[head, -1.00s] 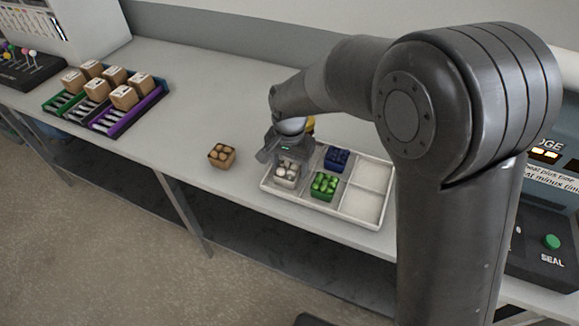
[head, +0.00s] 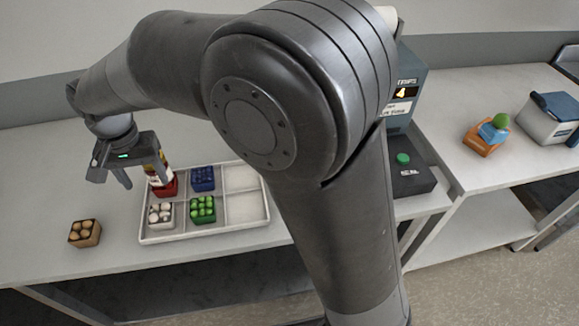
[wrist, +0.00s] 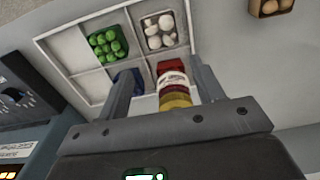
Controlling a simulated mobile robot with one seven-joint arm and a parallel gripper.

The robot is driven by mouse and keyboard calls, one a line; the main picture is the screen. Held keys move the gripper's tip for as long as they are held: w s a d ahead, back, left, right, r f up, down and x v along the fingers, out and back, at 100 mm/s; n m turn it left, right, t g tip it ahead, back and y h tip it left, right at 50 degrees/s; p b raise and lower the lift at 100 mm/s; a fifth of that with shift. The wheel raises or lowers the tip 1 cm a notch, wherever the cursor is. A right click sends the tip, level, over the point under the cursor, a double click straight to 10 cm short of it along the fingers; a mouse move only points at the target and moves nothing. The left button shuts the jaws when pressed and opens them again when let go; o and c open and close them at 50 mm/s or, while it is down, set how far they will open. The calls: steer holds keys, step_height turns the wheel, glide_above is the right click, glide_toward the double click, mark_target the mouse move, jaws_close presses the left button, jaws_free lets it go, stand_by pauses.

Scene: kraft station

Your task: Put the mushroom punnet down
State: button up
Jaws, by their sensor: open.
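The mushroom punnet (head: 160,214), a small box of white mushrooms, sits upright in the front left compartment of the white divided tray (head: 257,222). It also shows in the wrist view (wrist: 160,30), beyond my fingers and apart from them. My gripper (head: 140,176) is open and empty, raised above and behind the tray's left side. In the wrist view its two fingers (wrist: 160,85) stand apart, with a red and yellow labelled item (wrist: 174,88) seen between them; I cannot tell that they touch it.
A green-filled punnet (head: 202,210) and a blue punnet (head: 203,178) occupy other tray compartments; the right compartments are empty. A brown punnet (head: 85,233) stands on the table left of the tray. A sealing machine (head: 408,165) stands to the right.

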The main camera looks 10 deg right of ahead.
steer(key=s+d+r+t, duration=0.1)
steer(key=d+r, duration=0.3)
steer(key=d, duration=0.6)
steer(key=s+d+r+t, duration=0.1)
steer(key=d+r, duration=0.3)
steer(key=d, duration=0.6)
steer(key=s+d+t, duration=0.3)
steer(key=s+d, duration=0.8)
steer(key=d, duration=0.5)
steer(key=shift+f+t, duration=0.3)
steer(key=shift+f, duration=0.15)
steer(key=shift+s, duration=0.1)
